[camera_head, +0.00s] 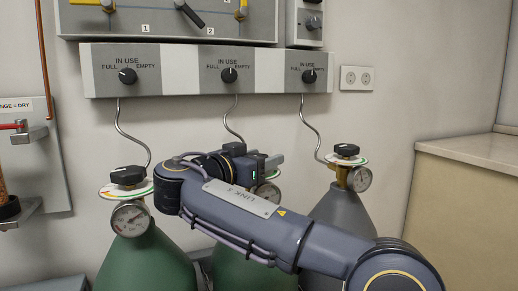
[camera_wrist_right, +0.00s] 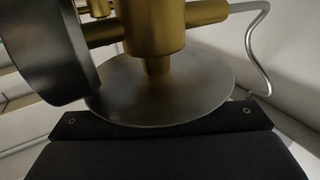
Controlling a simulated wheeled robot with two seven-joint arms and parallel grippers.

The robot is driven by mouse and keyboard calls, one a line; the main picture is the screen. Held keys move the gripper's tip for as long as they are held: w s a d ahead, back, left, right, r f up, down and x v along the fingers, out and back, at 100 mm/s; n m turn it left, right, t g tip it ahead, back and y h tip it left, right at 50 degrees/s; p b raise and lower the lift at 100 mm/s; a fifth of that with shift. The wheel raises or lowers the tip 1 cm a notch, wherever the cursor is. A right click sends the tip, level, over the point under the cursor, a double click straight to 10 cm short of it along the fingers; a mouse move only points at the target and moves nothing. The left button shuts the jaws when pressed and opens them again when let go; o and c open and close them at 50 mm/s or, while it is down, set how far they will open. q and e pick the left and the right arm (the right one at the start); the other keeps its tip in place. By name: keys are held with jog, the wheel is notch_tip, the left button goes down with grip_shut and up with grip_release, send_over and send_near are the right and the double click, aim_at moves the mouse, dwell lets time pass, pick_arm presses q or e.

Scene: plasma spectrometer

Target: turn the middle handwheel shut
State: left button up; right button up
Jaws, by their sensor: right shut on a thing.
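My right gripper (camera_head: 264,163) is at the top of the middle green cylinder (camera_head: 243,268), shut on the middle handwheel. The gripper and arm hide that handwheel in the head view. Its gauge (camera_head: 267,193) shows partly just below the gripper. In the right wrist view the underside of a round grey disc (camera_wrist_right: 165,92) sits against the dark gripper body, with a brass valve stem (camera_wrist_right: 157,35) and a dark gauge housing (camera_wrist_right: 42,50) beside it. The handwheel itself does not show there. My left gripper is not in view.
A left green cylinder (camera_head: 147,265) with black handwheel (camera_head: 128,175) and a grey right cylinder (camera_head: 343,212) with black handwheel (camera_head: 346,150) flank the middle one. A grey panel (camera_head: 183,85) with three selector knobs hangs above. A counter (camera_head: 470,150) stands at right.

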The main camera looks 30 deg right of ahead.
jog(key=shift+s+r+m+g+h+p, duration=0.15)
jog(key=shift+m+g+h+p, duration=0.45)
jog(key=shift+m+g+p, duration=0.85)
jog(key=shift+d+g+b, duration=0.1)
jog(key=shift+g+b, duration=0.35)
jog(key=shift+b, duration=0.1)
jog(key=o, duration=1)
